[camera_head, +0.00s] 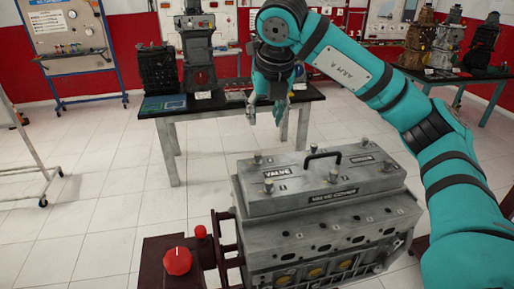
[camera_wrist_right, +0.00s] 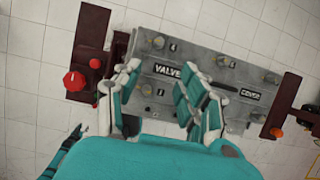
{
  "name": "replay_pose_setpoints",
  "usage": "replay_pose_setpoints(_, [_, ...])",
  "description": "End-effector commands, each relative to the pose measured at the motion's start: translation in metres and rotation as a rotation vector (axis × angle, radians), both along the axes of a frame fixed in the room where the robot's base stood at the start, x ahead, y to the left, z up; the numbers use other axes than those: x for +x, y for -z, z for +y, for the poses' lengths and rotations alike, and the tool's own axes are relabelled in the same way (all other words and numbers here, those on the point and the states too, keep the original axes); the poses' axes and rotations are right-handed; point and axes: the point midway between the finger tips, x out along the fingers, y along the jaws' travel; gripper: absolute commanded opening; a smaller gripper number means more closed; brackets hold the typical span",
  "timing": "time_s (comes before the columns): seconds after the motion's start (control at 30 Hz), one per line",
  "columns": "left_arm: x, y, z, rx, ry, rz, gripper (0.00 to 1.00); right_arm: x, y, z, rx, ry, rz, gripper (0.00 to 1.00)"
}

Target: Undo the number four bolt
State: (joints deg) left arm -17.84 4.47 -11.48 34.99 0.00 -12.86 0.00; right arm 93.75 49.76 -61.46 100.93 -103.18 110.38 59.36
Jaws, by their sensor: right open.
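The engine block's grey valve cover (camera_head: 325,185) carries several bolts and a black handle. The number four bolt (camera_wrist_right: 156,43) is at the cover's far left corner, beside a small label that seems to read 4. In the head view this bolt (camera_head: 257,157) stands upright in the cover. My right gripper (camera_head: 266,112) is open and empty, pointing down above that corner. In the right wrist view its fingers (camera_wrist_right: 160,72) are spread, with the bolt just beyond the tips. A dark and teal piece at lower left, apparently my left gripper (camera_wrist_right: 75,135), shows only partly.
A red knob (camera_head: 177,261) and a smaller red button (camera_head: 201,232) sit on a dark box left of the engine. Another bolt (camera_wrist_right: 147,91) is nearer, at the cover's left. A table (camera_head: 225,103) with parts stands behind.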

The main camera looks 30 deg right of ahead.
Motion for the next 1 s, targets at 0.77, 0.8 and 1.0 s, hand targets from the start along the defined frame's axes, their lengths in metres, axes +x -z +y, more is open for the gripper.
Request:
replay_pose_setpoints(0.77, [0.019,-0.058,0.0,-0.002,-0.001,-0.03,0.41,0.054,0.132,-0.014,0.002,-0.003,0.003,0.41])
replay_pose_setpoints(0.8, [0.015,-0.058,0.0,-0.001,-0.001,-0.025,0.41,0.054,0.135,-0.014,0.003,-0.003,0.002,0.41])
replay_pose_setpoints(1.0, [0.009,-0.058,0.001,0.001,0.0,-0.016,0.41,0.056,0.14,-0.014,0.002,-0.005,0.0,0.41])
